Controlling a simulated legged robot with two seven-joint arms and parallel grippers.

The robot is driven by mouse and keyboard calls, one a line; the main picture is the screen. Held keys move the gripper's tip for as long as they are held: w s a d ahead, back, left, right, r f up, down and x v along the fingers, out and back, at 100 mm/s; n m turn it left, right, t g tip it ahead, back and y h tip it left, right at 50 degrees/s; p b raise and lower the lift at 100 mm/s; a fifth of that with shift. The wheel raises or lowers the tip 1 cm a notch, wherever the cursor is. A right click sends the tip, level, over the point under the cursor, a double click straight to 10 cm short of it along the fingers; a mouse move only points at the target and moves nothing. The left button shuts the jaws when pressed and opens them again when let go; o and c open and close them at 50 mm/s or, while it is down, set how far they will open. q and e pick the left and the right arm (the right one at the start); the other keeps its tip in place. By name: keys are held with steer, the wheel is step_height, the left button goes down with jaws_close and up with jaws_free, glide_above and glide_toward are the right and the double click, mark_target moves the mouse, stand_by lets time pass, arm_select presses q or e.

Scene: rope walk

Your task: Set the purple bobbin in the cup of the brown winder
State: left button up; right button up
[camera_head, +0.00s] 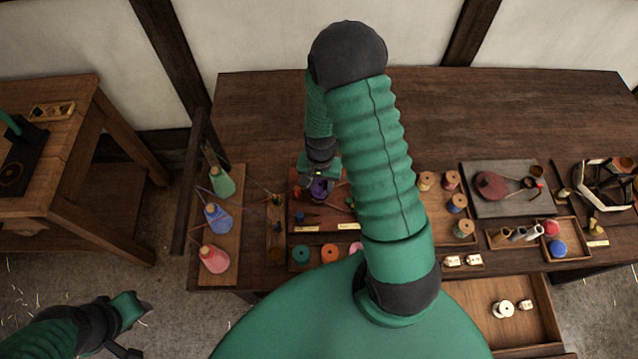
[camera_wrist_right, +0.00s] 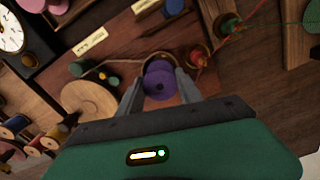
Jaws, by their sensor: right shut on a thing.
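The purple bobbin (camera_head: 319,190) is in my right gripper (camera_head: 321,184), over a reddish-brown board on the bench. In the right wrist view the bobbin (camera_wrist_right: 159,84) sits between the two grey fingers of my right gripper (camera_wrist_right: 160,92), which is shut on it. A dark round cup rim (camera_wrist_right: 150,62) shows just behind the bobbin on the brown winder board (camera_wrist_right: 125,55); I cannot tell whether the bobbin touches it. A tan wooden wheel (camera_wrist_right: 90,101) lies on the left. My left gripper (camera_head: 138,330) looks open and empty, low at the left over the floor.
Three thread cones (camera_head: 217,216) stand on a board left of the gripper. A grey winder slab (camera_head: 510,190), several spools (camera_head: 458,204) and a tray with balls (camera_head: 557,240) lie to the right. The back of the bench is clear. My right arm hides the middle.

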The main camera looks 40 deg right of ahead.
steer(key=shift+a+f, duration=0.1)
steer(key=o, duration=1.5)
steer(key=shift+c, duration=0.2)
step_height(320, 180, up, 8)
steer(key=p, duration=0.7)
